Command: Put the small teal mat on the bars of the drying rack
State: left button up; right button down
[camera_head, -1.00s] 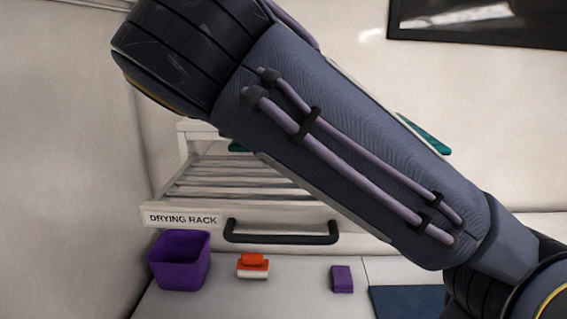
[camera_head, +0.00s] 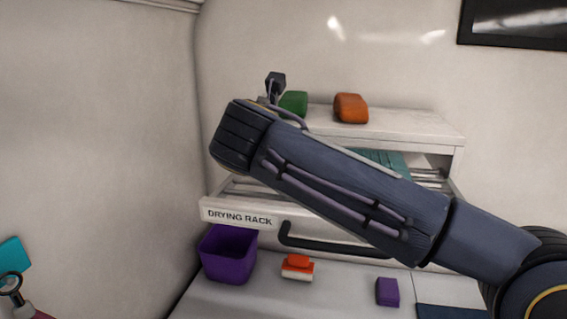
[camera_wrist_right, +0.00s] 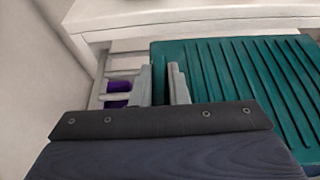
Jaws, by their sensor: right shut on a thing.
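The teal mat (camera_head: 388,158) is ribbed and partly hidden behind my right arm in the head view. It shows in the opening below the white shelf, at the level of the bars. In the right wrist view, the mat (camera_wrist_right: 235,85) fills the right side, with its left edge at my right gripper (camera_wrist_right: 160,70), which is shut on it. The head view hides this gripper behind the arm. The drying rack (camera_head: 210,210) is a pulled-out white drawer with bars and a label. Its bars also show left of the mat (camera_wrist_right: 118,75). I cannot tell whether the mat touches the bars. My left gripper is out of view.
A green block (camera_head: 294,102) and an orange block (camera_head: 351,108) sit on the shelf top (camera_head: 410,122). A black handle (camera_head: 340,247) fronts the drawer. Below are a purple bin (camera_head: 228,254), an orange-and-white item (camera_head: 298,267) and a purple block (camera_head: 387,292). A wall stands close on the left.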

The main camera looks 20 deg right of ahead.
notch_tip(320, 180, down, 3)
jog(key=shift+w+f, duration=0.1)
jog(key=shift+w, duration=0.05)
jog(key=shift+f, duration=0.1)
jog(key=shift+f, duration=0.1)
jog(key=c, duration=1.4)
grip_release()
jog(key=shift+a, duration=0.1)
jog(key=b+v, duration=0.1)
jog(key=v, duration=1.1)
